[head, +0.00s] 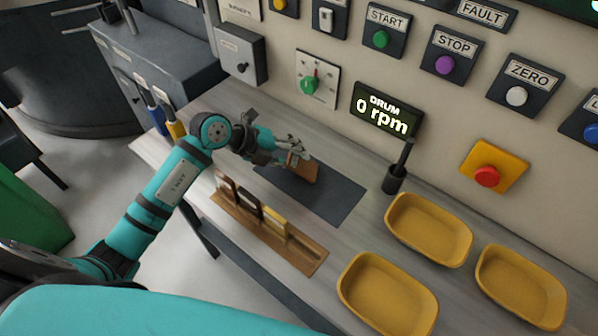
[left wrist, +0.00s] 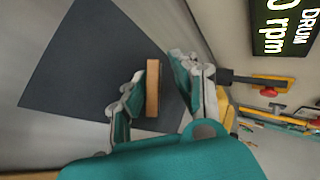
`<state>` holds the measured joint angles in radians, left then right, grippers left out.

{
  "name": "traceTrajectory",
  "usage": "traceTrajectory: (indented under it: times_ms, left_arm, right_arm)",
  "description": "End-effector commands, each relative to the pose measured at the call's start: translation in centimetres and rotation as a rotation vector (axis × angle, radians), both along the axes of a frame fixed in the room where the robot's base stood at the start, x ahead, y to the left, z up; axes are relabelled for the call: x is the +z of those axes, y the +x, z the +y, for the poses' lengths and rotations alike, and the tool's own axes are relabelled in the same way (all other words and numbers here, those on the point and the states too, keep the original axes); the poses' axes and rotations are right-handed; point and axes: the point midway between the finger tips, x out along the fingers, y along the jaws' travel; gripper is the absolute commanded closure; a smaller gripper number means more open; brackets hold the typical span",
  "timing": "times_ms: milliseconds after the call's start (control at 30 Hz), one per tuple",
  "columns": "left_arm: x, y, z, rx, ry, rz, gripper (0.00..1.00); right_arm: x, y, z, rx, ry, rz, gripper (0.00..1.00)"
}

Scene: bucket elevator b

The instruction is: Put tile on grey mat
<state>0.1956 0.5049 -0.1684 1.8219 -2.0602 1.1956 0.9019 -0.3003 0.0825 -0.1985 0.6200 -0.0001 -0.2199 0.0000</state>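A brown wooden tile (head: 303,170) is at the grey mat (head: 335,195), over its back left part; I cannot tell whether it rests fully on the mat. My left gripper (head: 290,158) is at the tile. In the left wrist view the tile (left wrist: 152,88) stands between the two fingers of the gripper (left wrist: 158,85). The left finger is close to it or touching, and a gap shows between the tile and the right finger, so the gripper looks open. The grey mat (left wrist: 90,60) spreads out behind and left of the tile. My right gripper is not in view.
A wooden rack (head: 300,255) holding several tiles lies in front of the mat. A dark holder with a handle (head: 394,180) stands right of the mat. Yellow trays (head: 428,230) fill the right side. The panel with a drum display (head: 387,110) rises behind.

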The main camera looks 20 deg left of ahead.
Motion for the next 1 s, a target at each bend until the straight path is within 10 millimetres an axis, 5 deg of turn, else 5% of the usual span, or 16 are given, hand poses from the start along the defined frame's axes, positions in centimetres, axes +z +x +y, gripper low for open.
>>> traceTrajectory:
  times_ms: [633, 1000]
  left_arm:
    - [4.7, -3.1, 4.2, 0.001, 0.001, 0.001, 0.73]
    - [5.2, -3.6, 4.9, 0.0, -0.001, -0.001, 0.73]
  right_arm:
    - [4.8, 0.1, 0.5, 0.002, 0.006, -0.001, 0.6]
    - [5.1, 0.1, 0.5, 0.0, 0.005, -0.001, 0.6]
